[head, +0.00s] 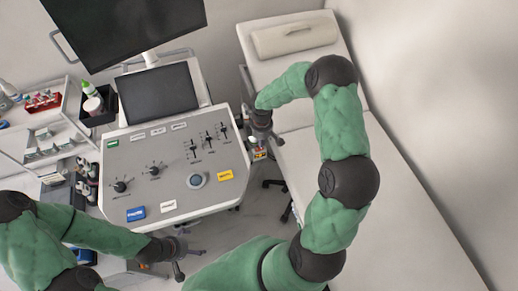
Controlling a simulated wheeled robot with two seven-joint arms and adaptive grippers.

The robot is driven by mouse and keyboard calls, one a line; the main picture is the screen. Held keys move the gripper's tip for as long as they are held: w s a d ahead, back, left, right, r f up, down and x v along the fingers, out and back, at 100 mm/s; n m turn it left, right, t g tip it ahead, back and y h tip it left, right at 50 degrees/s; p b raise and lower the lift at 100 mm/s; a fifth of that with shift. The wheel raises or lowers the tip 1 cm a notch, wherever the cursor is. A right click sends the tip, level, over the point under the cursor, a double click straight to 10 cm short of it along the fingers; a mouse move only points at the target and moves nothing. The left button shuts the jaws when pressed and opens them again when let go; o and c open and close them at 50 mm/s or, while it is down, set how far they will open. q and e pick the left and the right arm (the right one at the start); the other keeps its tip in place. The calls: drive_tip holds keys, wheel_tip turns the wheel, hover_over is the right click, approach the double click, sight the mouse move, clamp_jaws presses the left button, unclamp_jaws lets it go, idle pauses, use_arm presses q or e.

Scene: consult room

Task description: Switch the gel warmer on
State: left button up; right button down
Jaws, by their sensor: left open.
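The ultrasound console (170,165) fills the middle of the head view, with knobs, sliders, a round trackball and blue, white, yellow and green keys. A white bottle with a green cap (92,100) stands in a black holder (103,107) at the console's upper left. I cannot tell for sure which part is the gel warmer or its switch. My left gripper (180,262) is open and empty, low in front of the console's front edge. My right gripper (262,142) is at the console's right edge, beside the bed; its fingers are too small to read.
A large monitor (125,25) and a smaller screen (157,93) stand behind the panel. A white cart (45,150) with a red rack (42,101) is at the left. Probes (87,180) hang at the console's left side. A white exam bed (400,215) fills the right.

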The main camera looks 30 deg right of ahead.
drive_tip(key=shift+f+b, duration=0.75)
drive_tip(key=shift+f, duration=0.25)
idle(0.6)
drive_tip(key=shift+r, duration=0.15)
drive_tip(key=shift+r+p, duration=2.5)
drive_tip(key=shift+r, duration=0.95)
drive_tip(key=shift+s+f, duration=0.1)
drive_tip(key=shift+f, duration=0.05)
